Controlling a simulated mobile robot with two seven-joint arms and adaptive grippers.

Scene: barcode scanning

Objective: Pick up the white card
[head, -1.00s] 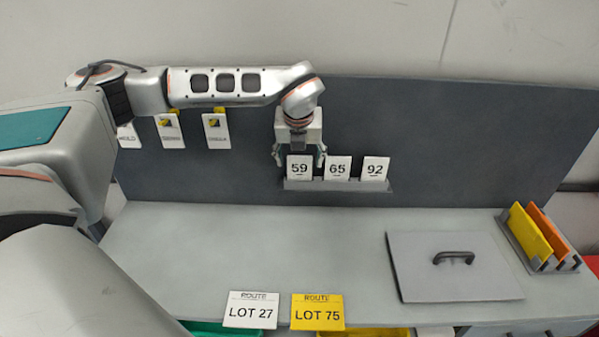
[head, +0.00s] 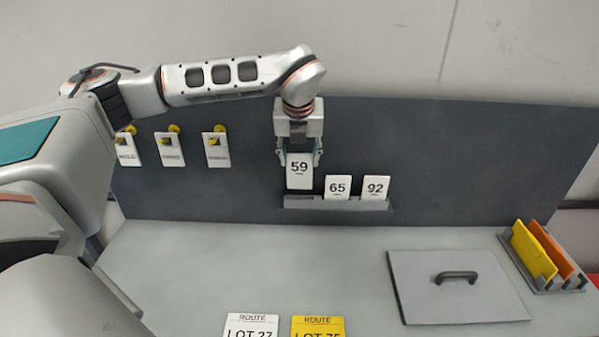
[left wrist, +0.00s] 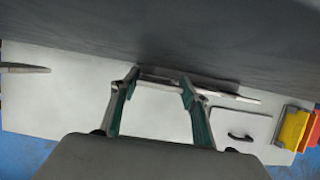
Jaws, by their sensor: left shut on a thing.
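A white card marked 59 (head: 299,171) is in my left gripper (head: 299,160), whose fingers are shut on its two side edges. The card is upright, raised above the left end of the grey rack (head: 293,203) on the dark back panel. White cards marked 65 (head: 338,187) and 92 (head: 376,187) stand in the rack to its right. In the left wrist view, the gripper's fingers (left wrist: 158,82) lie either side of a pale area; the card is hard to tell from the worktop there. My right gripper is not in view.
Several tags (head: 171,150) hang on yellow pegs at the panel's left. A grey lid with a black handle (head: 457,279) lies on the worktop. A holder with yellow and orange folders (head: 537,252) stands at the right. White and yellow route signs (head: 318,326) are at the front edge.

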